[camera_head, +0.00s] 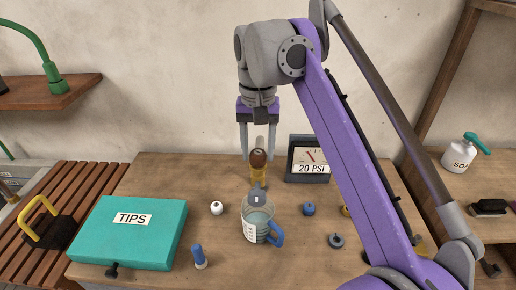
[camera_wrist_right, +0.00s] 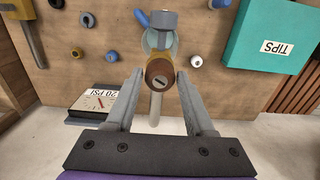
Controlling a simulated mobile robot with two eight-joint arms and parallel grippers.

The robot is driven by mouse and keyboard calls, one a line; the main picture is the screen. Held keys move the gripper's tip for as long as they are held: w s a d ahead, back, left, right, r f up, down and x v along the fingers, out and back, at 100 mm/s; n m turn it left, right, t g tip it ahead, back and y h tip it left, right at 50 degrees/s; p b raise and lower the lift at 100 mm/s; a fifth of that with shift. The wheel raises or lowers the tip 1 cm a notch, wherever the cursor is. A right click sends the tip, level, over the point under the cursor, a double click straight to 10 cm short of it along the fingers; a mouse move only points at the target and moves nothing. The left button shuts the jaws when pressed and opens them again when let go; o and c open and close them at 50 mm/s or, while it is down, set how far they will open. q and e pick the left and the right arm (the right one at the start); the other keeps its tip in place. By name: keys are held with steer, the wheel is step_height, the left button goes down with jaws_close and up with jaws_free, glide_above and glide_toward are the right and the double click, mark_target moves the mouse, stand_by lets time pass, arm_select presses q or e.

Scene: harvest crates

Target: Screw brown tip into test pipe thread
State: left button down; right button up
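The brown tip (camera_head: 258,159), with a dark slot in its end, sits at the end of the yellow brass fitting (camera_head: 258,180) of the test pipe near the table's middle. The tip also shows in the right wrist view (camera_wrist_right: 160,78); how far it is threaded I cannot tell. My right gripper (camera_head: 259,157) hangs above the table, fingers pointing down, one on each side of the tip. Gaps show between fingers and tip, so it is open. It also shows in the wrist view (camera_wrist_right: 159,75). My left gripper is not in view.
A pressure gauge reading 20 PSI (camera_head: 311,168) stands close right of the tip. A clear jug with blue handle (camera_head: 256,228) stands in front. The teal TIPS box (camera_head: 130,245) is at left. Loose tips, white (camera_head: 217,208), blue (camera_head: 309,209) and grey (camera_head: 336,241), lie around.

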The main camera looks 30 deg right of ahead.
steer(key=c, duration=0.5)
steer(key=m, duration=0.6)
steer(key=shift+m, duration=0.3)
steer(key=m, duration=0.5)
steer(key=shift+m, duration=0.3)
steer(key=o, duration=0.7)
steer(key=shift+o, duration=0.2)
